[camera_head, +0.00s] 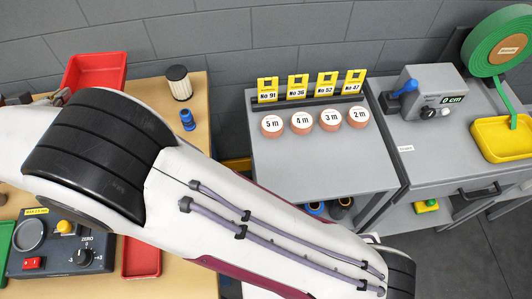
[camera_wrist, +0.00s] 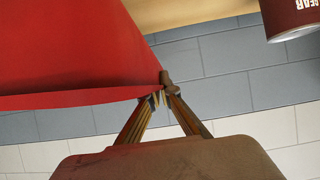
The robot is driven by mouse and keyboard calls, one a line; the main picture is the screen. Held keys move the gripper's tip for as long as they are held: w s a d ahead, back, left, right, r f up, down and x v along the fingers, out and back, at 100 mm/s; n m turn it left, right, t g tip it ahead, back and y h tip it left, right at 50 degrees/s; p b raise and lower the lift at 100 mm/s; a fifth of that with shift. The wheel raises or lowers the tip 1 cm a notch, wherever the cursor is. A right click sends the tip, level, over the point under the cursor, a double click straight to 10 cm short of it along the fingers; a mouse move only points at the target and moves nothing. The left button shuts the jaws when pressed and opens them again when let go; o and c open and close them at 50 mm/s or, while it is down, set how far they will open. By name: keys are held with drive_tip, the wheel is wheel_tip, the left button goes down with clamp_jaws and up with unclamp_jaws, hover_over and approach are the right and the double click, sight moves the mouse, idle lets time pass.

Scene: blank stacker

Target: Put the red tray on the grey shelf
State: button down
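A red tray (camera_head: 95,72) shows at the back left in the head view, over the far edge of the wooden table. In the wrist view a red tray (camera_wrist: 70,45) fills the upper left. My gripper (camera_wrist: 168,88) has its fingertips close together at that tray's rim corner and looks shut on it. In the head view my arm hides the fingertips. A grey unit (camera_head: 300,175) stands right of the wooden table, with a lower level under its top. A second red tray (camera_head: 142,262) lies on the wooden table at the front, partly hidden by my arm.
Several numbered discs (camera_head: 302,122) and yellow tags (camera_head: 298,86) stand along the back of the grey top; its front is clear. A white-and-black filter (camera_head: 179,83) and a blue part (camera_head: 188,119) stand on the wooden table (camera_head: 190,280). A dark red can (camera_wrist: 292,15) shows in the wrist view.

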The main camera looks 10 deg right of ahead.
wheel_tip(320, 180, up, 3)
drive_tip(key=shift+f, duration=0.1)
drive_tip(key=w+d+f+m+g+h, duration=0.1)
drive_tip(key=w+d+m+g+h, duration=0.15)
drive_tip(key=d, duration=1.05)
drive_tip(key=w+d+m+g+h, duration=0.1)
drive_tip(key=d+m+h, duration=0.3)
drive_tip(key=d, duration=1)
drive_tip(key=w+d+f+m+g+h, duration=0.15)
drive_tip(key=d+m+h, duration=0.25)
drive_tip(key=d, duration=0.9)
drive_tip(key=s+d+r+m+g+h, duration=0.1)
drive_tip(key=s+d+m+g, duration=0.2)
drive_tip(key=d, duration=0.4)
drive_tip(key=s+d+m+g, duration=0.2)
drive_tip(key=s+d, duration=0.4)
drive_tip(key=d, duration=0.2)
drive_tip(key=s+d+r+m+g+h, duration=0.1)
drive_tip(key=s+d+m+g, duration=0.2)
drive_tip(key=d, duration=0.4)
wheel_tip(320, 180, down, 13)
drive_tip(key=n, duration=0.1)
drive_tip(key=shift+s+r, duration=0.2)
drive_tip(key=shift+s, duration=0.1)
drive_tip(key=shift+a, duration=0.1)
drive_tip(key=shift+f, duration=3.1)
